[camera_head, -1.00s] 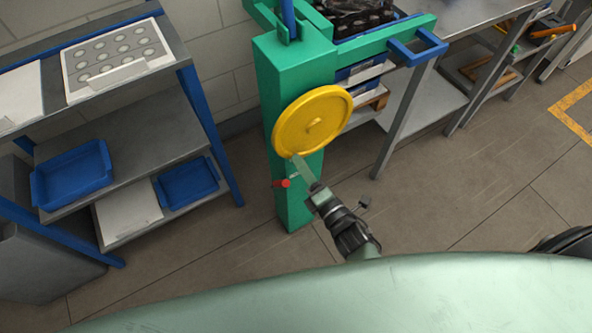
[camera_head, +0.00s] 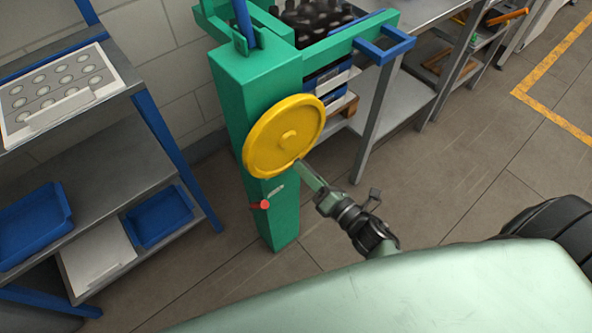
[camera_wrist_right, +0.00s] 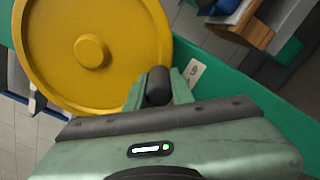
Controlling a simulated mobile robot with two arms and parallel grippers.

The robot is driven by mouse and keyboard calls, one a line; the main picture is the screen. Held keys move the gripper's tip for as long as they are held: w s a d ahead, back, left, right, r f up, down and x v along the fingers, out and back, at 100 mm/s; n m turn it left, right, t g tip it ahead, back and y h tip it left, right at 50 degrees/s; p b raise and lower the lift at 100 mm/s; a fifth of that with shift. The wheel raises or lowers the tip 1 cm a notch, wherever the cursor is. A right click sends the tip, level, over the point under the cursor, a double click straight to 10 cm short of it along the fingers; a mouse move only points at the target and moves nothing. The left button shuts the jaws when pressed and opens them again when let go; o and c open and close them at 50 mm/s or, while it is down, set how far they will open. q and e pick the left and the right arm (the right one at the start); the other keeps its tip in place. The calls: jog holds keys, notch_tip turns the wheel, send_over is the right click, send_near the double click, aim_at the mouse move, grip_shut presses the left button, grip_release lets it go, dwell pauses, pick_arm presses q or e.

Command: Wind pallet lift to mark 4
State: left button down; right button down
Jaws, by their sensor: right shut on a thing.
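The pallet lift has a green column (camera_head: 287,215) with a yellow handwheel (camera_head: 265,140) on its front. In the right wrist view the wheel (camera_wrist_right: 60,45) fills the upper left, with its round hub facing me. My right gripper (camera_head: 302,166) is at the wheel's lower right rim. In the right wrist view it is shut on the wheel's dark handle (camera_wrist_right: 158,85). A small red knob (camera_head: 262,205) and a pale label (camera_head: 276,190) are on the column below the wheel. I cannot read any mark number. My left gripper is not in view.
A grey shelf unit with blue posts (camera_head: 160,130) and blue trays (camera_head: 160,217) stands at the left. A crate of dark items (camera_head: 318,18) sits behind the lift's green arm with a blue loop (camera_head: 385,45). A metal bench is at the back right. The floor (camera_head: 455,160) at right is clear.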

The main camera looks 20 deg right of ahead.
jog(key=shift+w+d+r, duration=0.15)
jog(key=shift+w+d, duration=0.1)
jog(key=shift+d, duration=0.5)
jog(key=c, duration=1.2)
grip_release()
jog(key=shift+s, duration=0.1)
jog(key=v, duration=0.7)
jog(key=shift+s+d, duration=0.15)
jog(key=shift+s, duration=0.1)
